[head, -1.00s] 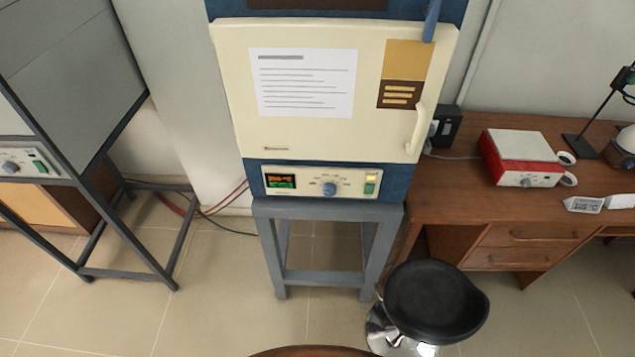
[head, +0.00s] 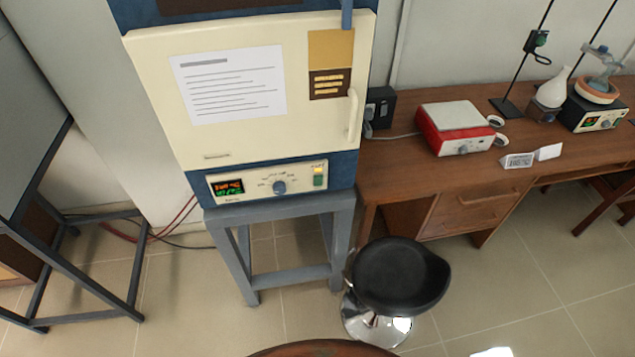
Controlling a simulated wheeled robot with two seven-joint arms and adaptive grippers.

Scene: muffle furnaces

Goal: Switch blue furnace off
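The blue furnace (head: 195,182) stands on a grey metal stand (head: 290,277) left of centre in the head view. Its cream door (head: 235,135) is closed, with a paper sheet and a handle at the right. The control panel below the door has a lit display (head: 228,187), a blue round knob (head: 279,187) and a green switch (head: 319,181) at its right end with a yellow glow above it. Neither of my grippers shows in the view.
A black stool (head: 400,276) stands in front of the stand's right side. A wooden desk (head: 400,180) to the right holds a red and white hotplate (head: 455,128) and glassware stands. A grey frame (head: 85,290) stands at the left.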

